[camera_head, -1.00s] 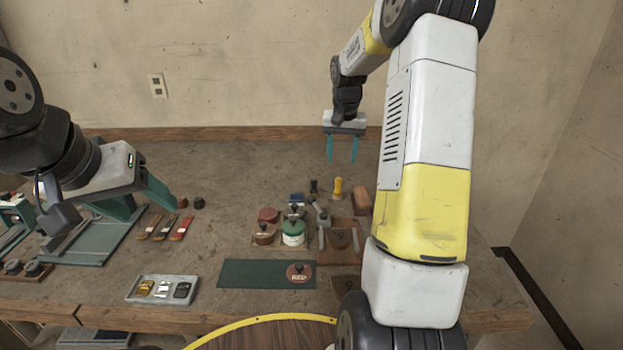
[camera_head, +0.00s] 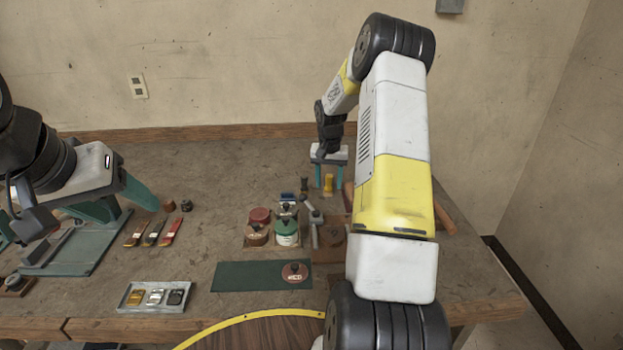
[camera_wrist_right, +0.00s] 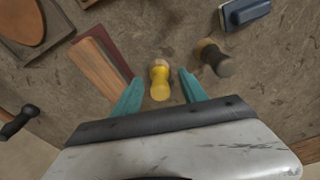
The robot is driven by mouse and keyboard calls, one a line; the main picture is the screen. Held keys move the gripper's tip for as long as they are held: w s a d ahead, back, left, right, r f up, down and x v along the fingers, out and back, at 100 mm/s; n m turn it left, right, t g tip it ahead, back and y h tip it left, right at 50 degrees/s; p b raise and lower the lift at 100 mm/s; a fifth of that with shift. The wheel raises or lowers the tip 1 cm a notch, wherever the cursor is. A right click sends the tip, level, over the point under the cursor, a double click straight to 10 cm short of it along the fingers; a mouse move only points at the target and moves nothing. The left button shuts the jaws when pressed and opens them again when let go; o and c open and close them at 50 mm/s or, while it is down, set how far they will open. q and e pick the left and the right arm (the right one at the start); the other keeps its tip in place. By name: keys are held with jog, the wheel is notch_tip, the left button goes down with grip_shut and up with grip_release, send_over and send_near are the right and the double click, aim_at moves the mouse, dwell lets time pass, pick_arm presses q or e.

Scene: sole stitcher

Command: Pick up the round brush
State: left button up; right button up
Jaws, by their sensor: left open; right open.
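A small upright yellow piece with a pale tan top, which looks like the round brush (camera_head: 329,182), stands at the back of the bench. In the right wrist view the yellow piece (camera_wrist_right: 160,82) lies between the two teal fingers, with gaps on both sides. My right gripper (camera_head: 330,178) is open, pointing down over it; it also shows in the right wrist view (camera_wrist_right: 159,76). A similar dark piece with a tan part (camera_head: 304,186) stands just to the left; it also shows in the right wrist view (camera_wrist_right: 214,58). My left gripper (camera_head: 138,208) is open and empty at the left.
A blue block (camera_wrist_right: 244,12) and a brown and maroon block (camera_wrist_right: 100,62) flank the spot. Several tins, including a green one (camera_head: 286,232), stand in front. A green mat (camera_head: 240,276) and grey tray (camera_head: 128,302) lie nearer. The bench behind the tins' left is clear.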

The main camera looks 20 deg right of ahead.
aim_at(329, 175)
grip_shut()
jog(key=shift+r, duration=0.1)
dwell(0.3)
jog(key=shift+r, duration=0.25)
notch_tip(329, 175, up, 3)
jog(key=shift+r, duration=0.1)
jog(key=s+a, duration=0.1)
jog(key=s, duration=0.4)
jog(key=s+a, duration=0.1)
jog(key=s, duration=0.4)
jog(key=s+a+r, duration=0.1)
jog(key=s, duration=0.4)
jog(key=shift+s, duration=0.35)
